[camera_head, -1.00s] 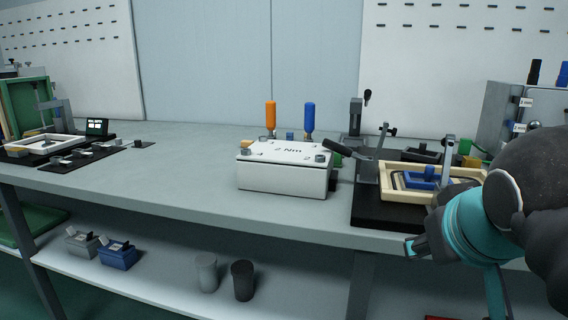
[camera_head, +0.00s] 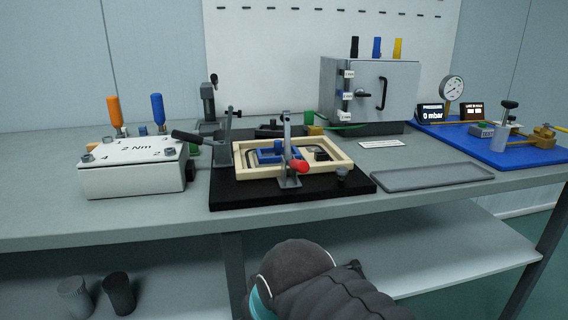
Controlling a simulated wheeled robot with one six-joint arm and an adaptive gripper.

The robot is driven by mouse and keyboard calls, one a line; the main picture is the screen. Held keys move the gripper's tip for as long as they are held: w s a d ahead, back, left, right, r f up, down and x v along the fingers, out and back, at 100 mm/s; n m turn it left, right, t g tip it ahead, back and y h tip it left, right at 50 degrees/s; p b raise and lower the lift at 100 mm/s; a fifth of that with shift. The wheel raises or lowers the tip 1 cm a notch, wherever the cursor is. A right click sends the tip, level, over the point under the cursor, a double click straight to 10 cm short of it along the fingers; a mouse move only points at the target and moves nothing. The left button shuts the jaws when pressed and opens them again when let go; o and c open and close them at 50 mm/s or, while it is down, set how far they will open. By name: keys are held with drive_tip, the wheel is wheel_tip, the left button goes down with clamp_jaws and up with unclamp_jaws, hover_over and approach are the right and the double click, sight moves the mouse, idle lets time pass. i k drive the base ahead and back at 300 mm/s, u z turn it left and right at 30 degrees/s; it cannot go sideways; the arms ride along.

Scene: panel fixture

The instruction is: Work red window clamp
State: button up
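A cream window frame (camera_head: 240,170) lies on a black base plate (camera_head: 225,196) in the middle of the bench. The red-tipped clamp (camera_head: 288,181) stands at the front edge of this frame. Its grey arm rises upright, and its red grip (camera_head: 300,166) sticks out low toward the front right. Whether the clamp presses on the frame I cannot tell. A blue block sits inside the frame. My arm shows at the bottom, below the bench edge and apart from the clamp. My gripper's fingers are out of the picture.
A second clamp with a black handle (camera_head: 188,137) stands at the frame's left side. A white box (camera_head: 130,178) stands further left. A grey tray (camera_head: 432,177) lies to the right, with a grey cabinet (camera_head: 350,88) behind. A lower shelf (camera_head: 455,250) runs underneath.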

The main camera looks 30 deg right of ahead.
sight(302, 166)
drive_tip(key=u, duration=2)
drive_tip(key=k, duration=0.95)
drive_tip(key=z, duration=1.65)
drive_tip(key=i, duration=0.5)
drive_tip(key=u, duration=0.4)
drive_tip(key=k, duration=1.1)
drive_tip(key=z, duration=0.15)
